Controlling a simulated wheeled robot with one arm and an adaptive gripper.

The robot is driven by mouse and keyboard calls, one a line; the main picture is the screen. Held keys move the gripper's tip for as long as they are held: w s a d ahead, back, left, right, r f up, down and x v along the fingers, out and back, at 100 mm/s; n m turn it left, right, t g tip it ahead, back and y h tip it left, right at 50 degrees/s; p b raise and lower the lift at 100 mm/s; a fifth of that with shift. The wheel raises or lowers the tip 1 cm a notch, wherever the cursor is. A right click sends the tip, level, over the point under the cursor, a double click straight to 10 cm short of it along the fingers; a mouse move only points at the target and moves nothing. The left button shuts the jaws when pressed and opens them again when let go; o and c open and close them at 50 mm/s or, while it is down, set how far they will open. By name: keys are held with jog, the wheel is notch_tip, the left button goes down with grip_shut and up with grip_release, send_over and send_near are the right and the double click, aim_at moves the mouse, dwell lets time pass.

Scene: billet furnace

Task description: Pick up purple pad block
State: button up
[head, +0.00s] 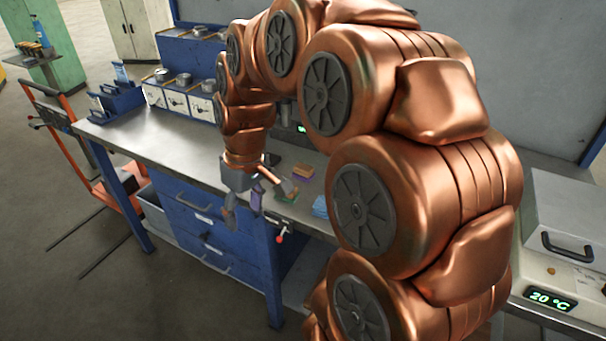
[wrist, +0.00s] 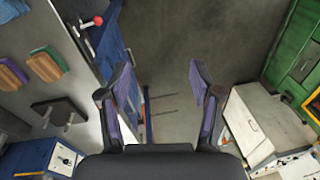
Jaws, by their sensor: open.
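The purple pad block (head: 305,171), a small brownish block with a purple side, lies on the metal bench top, right of my gripper in the head view. In the wrist view it seems to be the wood-coloured block (wrist: 10,75) at the left edge, partly cut off. A green-sided block (head: 290,197) lies nearer the bench's front edge; it also shows in the wrist view (wrist: 47,62). My gripper (head: 258,203) is open and empty near the bench's front edge. In the wrist view its fingers (wrist: 161,82) stand apart over floor, with all blocks to their left.
A blue block (head: 320,206) lies right of the green one, partly behind my arm. A red-ended lever (head: 280,238) projects at the bench front. A dark object (wrist: 59,114) lies on the bench. An orange trolley (head: 85,150) stands left.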

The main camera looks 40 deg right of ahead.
jog(key=w+d+t, duration=0.1)
jog(key=w+d, duration=0.4)
jog(key=d, duration=0.2)
jog(key=t+b, duration=0.2)
send_near(305, 167)
notch_tip(305, 167, down, 2)
jog(key=a, duration=0.1)
jog(key=shift+h, duration=0.4)
jog(key=shift+w+p+x, duration=0.15)
jog(key=shift+p+x, duration=0.6)
jog(key=shift+x, duration=1.25)
jog(key=shift+w+p+x, duration=0.2)
jog(key=shift+p+x, duration=0.5)
jog(key=shift+x, duration=1.25)
jog(key=shift+d+r, duration=0.1)
jog(key=shift+r, duration=0.05)
jog(key=shift+c, duration=0.4)
grip_shut()
